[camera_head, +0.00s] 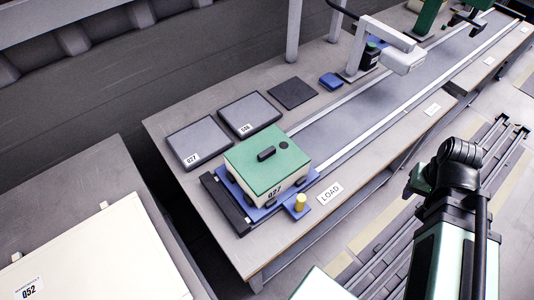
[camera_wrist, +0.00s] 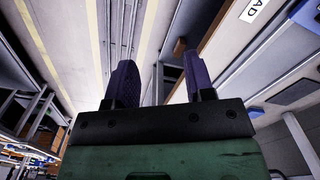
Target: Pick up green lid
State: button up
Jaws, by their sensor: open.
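The box sits on a blue carrier (camera_head: 297,206) at the near end of the conveyor. In the wrist view, my gripper (camera_wrist: 158,82) shows two dark fingers spread apart with nothing between them. It points at the table's side and the floor, away from the lid. The lid is not seen in the wrist view. In the head view my arm is at the lower right, apart from the box.
Two grey square trays, one (camera_head: 200,143) marked 027 and one (camera_head: 249,115) behind it, and a black mat (camera_head: 293,93) lie left of the conveyor (camera_head: 350,118). A white overhead device (camera_head: 403,60) stands farther along.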

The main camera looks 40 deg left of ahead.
jog(key=s+a+r+n+p, duration=0.1)
jog(key=a+r+n+p, duration=0.15)
jog(key=a, duration=1.55)
jog(key=m+g+p, duration=0.1)
jog(key=m+p, duration=0.1)
jog(key=m, duration=0.6)
send_near(267, 151)
jog(key=f+b, duration=0.2)
jog(key=b, duration=0.1)
jog(key=f+b, duration=0.2)
jog(key=b, duration=0.1)
jog(key=shift+d+f, duration=0.2)
jog(key=shift+f, duration=0.2)
jog(key=f+b, duration=0.3)
jog(key=s+f+b, duration=0.1)
jog(key=f+b, duration=0.1)
jog(key=shift+a+f, duration=0.15)
jog(key=shift+r, duration=0.2)
grip_shut()
